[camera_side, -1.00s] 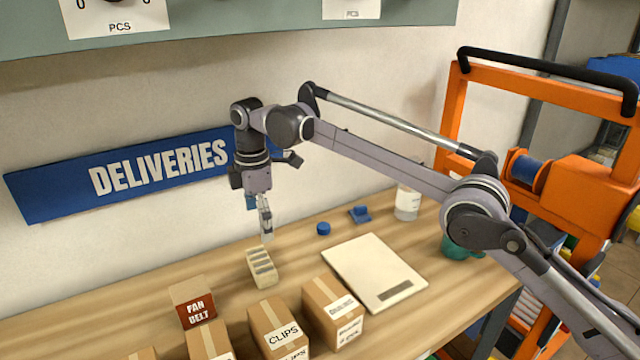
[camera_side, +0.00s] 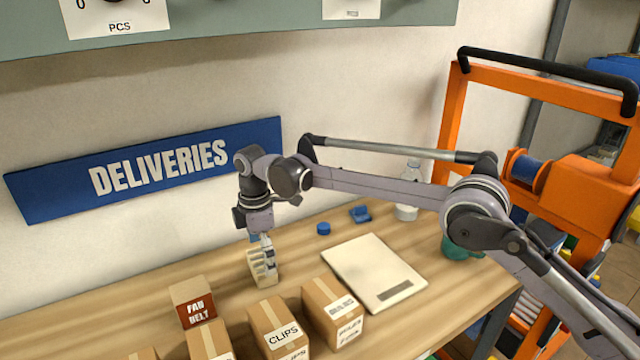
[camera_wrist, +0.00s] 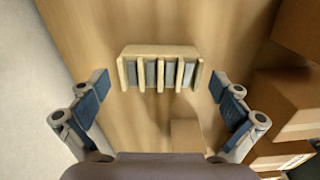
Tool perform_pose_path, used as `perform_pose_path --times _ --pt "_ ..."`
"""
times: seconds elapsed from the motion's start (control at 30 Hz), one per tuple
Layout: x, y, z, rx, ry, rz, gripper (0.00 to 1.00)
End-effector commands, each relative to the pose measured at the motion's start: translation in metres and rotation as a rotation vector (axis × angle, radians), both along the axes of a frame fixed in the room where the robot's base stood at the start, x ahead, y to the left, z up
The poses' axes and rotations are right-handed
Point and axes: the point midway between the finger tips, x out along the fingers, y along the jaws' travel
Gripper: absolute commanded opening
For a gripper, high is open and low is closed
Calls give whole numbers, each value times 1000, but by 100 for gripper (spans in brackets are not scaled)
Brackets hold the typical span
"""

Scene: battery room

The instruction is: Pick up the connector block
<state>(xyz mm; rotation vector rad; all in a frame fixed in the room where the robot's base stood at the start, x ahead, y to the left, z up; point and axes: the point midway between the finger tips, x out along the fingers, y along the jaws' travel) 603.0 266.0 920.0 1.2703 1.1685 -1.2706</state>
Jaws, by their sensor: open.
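The connector block (camera_side: 257,268) is a small cream block with several grey slots. It rests on the wooden bench near the wall, left of the flat pale board. In the wrist view the block (camera_wrist: 160,53) lies a little beyond the fingertips and between their lines. My gripper (camera_side: 263,244) hangs just above the block in the side view and covers part of its upper end. In the wrist view my gripper (camera_wrist: 158,86) is open, with one blue-padded finger on each side and nothing between them.
A flat pale board (camera_side: 374,270), a blue cap (camera_side: 323,229) and a clear bottle (camera_side: 408,192) are to the right. The wall is close behind.

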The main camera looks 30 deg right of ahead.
Motion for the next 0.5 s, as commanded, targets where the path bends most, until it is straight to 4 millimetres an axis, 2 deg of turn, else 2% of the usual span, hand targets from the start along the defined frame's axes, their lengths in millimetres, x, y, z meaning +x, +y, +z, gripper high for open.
perform_pose_path --times 0.1,0.2,0.47,0.5 --pt "-1 0 -16 0 0 0 100" --pt "-1 0 -24 0 0 0 100" --pt "-1 0 -27 0 0 0 100" --pt "-1 0 -26 0 0 0 94"
